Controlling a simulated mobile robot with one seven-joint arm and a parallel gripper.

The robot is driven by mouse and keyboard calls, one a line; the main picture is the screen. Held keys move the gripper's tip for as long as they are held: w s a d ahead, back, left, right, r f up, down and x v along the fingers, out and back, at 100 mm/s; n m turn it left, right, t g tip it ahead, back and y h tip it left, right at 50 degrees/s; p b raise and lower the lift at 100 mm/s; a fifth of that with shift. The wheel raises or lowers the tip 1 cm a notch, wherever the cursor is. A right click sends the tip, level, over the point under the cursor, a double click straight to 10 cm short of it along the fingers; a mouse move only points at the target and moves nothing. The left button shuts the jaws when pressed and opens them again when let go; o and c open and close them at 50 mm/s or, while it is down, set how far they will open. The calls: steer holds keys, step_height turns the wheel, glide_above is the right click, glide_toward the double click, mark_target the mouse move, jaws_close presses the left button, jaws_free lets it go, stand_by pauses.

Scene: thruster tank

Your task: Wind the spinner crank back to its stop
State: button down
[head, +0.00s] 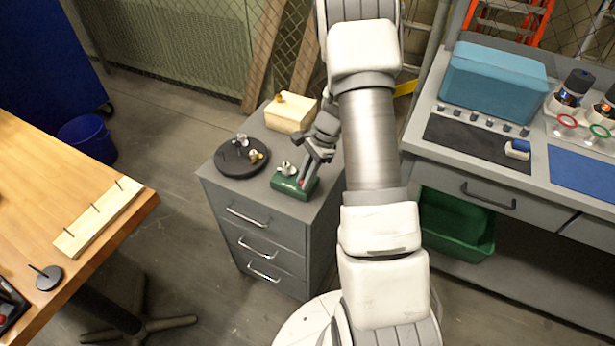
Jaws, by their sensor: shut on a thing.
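A small spinner with a dark green base (293,189) sits on top of the grey drawer cabinet, near its front right. A round silver part (287,169) stands on the left of the base. My gripper (306,178) reaches down from the upper right over the right side of the base. It is shut on the spinner's crank, of which a bit of red shows low between the fingers. The fingers and wrist hide most of the crank, so its angle and its stop cannot be made out.
Left of the spinner is a black round tray (228,168) with small metal and brass pieces. A wooden block (290,115) with a brass knob stands behind. My arm covers the cabinet's right side. A workbench (560,203) is at right, a wooden table (60,180) at left.

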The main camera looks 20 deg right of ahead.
steer(key=shift+w+a+m+t, duration=0.2)
steer(key=shift+m+t, duration=0.2)
steer(key=shift+m, duration=0.6)
steer(key=c, duration=0.8)
jaws_free()
steer(key=p+v, duration=0.2)
steer(key=v, duration=1.5)
steer(key=shift+r, duration=0.25)
